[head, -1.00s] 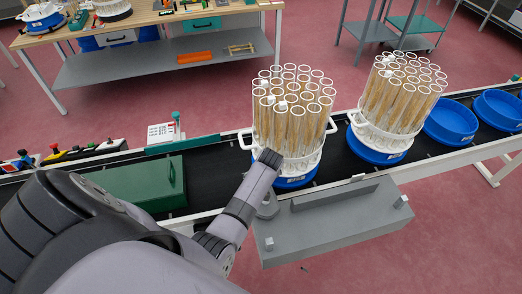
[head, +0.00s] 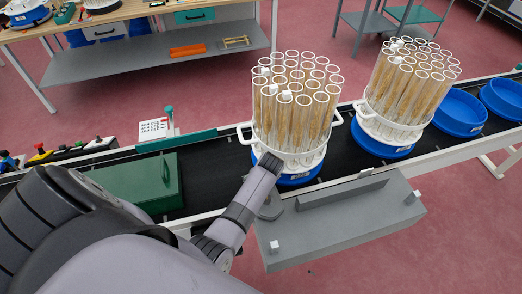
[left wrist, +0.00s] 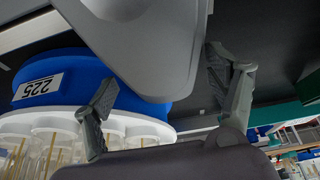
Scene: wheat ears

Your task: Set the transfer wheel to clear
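A grey rounded part (head: 270,207), possibly the transfer wheel, shows beside my left arm at the conveyor's near edge. My arm covers part of it, and no marking on it is readable. The dark end of my left arm (head: 269,163) is in front of the first tube rack's blue base; its fingers cannot be made out there. In the left wrist view my left gripper (left wrist: 165,105) has its two fingers wide apart. A large grey rounded body (left wrist: 150,45) shows between and beyond them; contact cannot be judged. My right gripper is out of view.
Two white racks of wheat-ear tubes (head: 292,120) (head: 405,90) stand in blue bases on the black conveyor. Empty blue trays (head: 458,112) are to the right. A green box (head: 135,188) lies left. A grey ledge (head: 340,225) projects in front. A blue base labelled 225 (left wrist: 60,80) fills the wrist view's left.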

